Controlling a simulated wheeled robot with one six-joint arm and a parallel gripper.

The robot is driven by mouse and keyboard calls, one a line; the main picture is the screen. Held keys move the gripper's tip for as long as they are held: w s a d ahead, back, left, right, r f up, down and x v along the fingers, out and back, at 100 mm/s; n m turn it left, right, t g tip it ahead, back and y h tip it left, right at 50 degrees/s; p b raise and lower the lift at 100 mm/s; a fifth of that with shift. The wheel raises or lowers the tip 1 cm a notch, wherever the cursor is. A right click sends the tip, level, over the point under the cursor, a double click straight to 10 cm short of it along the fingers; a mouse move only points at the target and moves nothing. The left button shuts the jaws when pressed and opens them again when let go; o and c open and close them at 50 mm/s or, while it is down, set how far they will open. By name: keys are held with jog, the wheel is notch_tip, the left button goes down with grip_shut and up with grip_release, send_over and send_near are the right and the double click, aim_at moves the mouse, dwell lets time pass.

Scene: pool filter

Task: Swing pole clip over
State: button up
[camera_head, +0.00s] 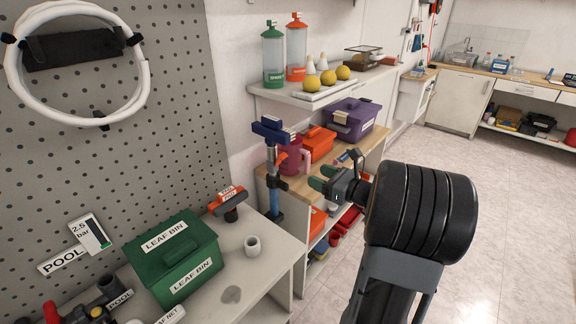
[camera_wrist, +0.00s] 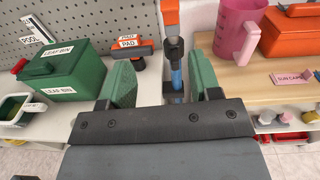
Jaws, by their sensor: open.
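A blue upright pole (camera_head: 276,206) stands at the gap between the grey bench and the wooden-topped shelf. It has a blue head (camera_head: 272,131), a small orange lever piece (camera_head: 282,157) and a dark clamp (camera_head: 277,183) around it; I cannot tell which way the clip is swung. My gripper (camera_head: 322,178), with green fingertips, is open and empty to the right of the pole in the head view. In the wrist view the gripper (camera_wrist: 160,82) has the pole (camera_wrist: 176,76) and an orange part (camera_wrist: 170,12) showing beyond and between its fingers, apparently untouched. The gripper palm hides what lies lower.
A green leaf bin (camera_head: 172,257), an orange pad holder (camera_head: 228,202) and a grey cup (camera_head: 253,246) stand on the bench at left. A pink jug (camera_head: 293,157), orange box (camera_head: 317,139) and purple box (camera_head: 349,119) stand on the shelf behind. Floor at right is clear.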

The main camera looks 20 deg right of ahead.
aim_at(285, 157)
jog(key=d+p+x, duration=0.1)
jog(key=x, duration=1.2)
jog(key=shift+w+d+r+m+t+h, duration=0.2)
jog(key=shift+w+m+t+h, duration=0.1)
jog(key=shift+w+m+t, duration=0.15)
jog(key=c, duration=0.9)
jog(key=r+g+p, duration=0.1)
jog(key=p, duration=0.1)
jog(key=shift+w+a+r+p, duration=0.15)
jog(key=shift+w+p, duration=0.05)
jog(key=shift+p, duration=0.1)
jog(key=shift+w+a+r+g+h+p, duration=0.2)
jog(key=shift+g+h+p, duration=0.3)
jog(key=shift+p, duration=0.7)
jog(key=shift+w+f+g+p, duration=0.2)
jog(key=shift+g+p, duration=0.25)
